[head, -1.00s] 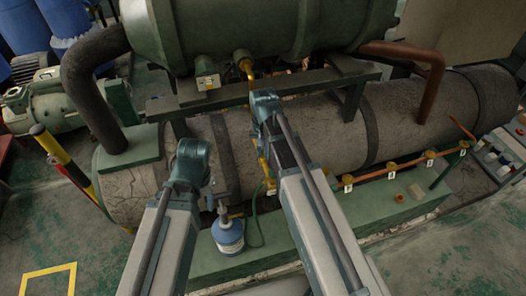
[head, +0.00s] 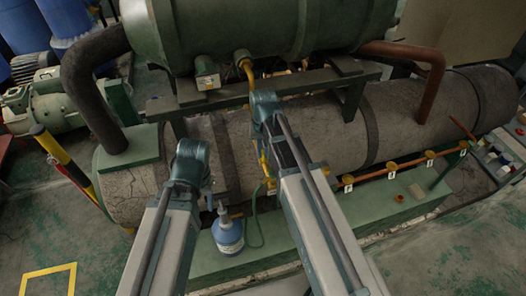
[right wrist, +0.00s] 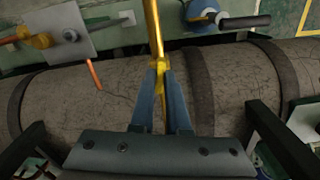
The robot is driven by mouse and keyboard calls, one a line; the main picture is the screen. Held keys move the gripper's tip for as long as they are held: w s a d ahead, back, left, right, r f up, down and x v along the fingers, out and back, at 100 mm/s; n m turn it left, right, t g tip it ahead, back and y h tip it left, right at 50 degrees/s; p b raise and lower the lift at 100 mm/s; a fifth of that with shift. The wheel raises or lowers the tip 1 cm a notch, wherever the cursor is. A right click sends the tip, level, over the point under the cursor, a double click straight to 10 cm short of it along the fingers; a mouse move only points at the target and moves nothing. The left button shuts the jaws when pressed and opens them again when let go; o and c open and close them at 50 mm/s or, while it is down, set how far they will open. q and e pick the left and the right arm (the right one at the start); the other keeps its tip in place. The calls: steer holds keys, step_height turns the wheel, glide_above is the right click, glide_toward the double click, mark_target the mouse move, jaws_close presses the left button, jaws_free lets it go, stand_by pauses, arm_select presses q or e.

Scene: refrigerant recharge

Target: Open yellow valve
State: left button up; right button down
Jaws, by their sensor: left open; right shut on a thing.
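A yellow pipe (head: 247,72) comes down from the green tank in front of the large grey cylinder. In the right wrist view, my right gripper (right wrist: 163,72) is shut on the yellow valve (right wrist: 160,67) on this pipe. In the head view my right arm hides most of the grip. A blue bottle (head: 228,234) with a narrow top stands upright on the green base. My left gripper (head: 211,197) is open, just above and left of the bottle's top. Its fingers are small and partly hidden in the head view.
The grey cylinder (head: 310,130) lies behind both grippers, under the green tank (head: 270,28). A copper manifold (head: 375,172) with several tagged yellow fittings runs to the right. A green hose (head: 254,232) curves beside the bottle. The green base (head: 330,238) has free room in front.

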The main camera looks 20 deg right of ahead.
mark_target(263, 154)
steer(key=c, duration=0.9)
jaws_free()
steer(key=shift+r, duration=0.15)
step_height(263, 154, up, 14)
steer(key=p, duration=1.3)
steer(key=shift+f+p, duration=0.25)
steer(key=shift+p, duration=0.15)
steer(key=s+a+f+n+b, duration=0.3)
steer(key=s+a+f+b, duration=0.2)
steer(key=s+f+b, duration=0.2)
steer(key=s+a+f+n+h+b, duration=0.1)
steer(key=s+a+f+n+b, duration=0.2)
steer(key=f+b, duration=0.7)
steer(key=s+a, duration=0.2)
steer(key=s, duration=0.2)
steer(key=shift+s+a, duration=0.2)
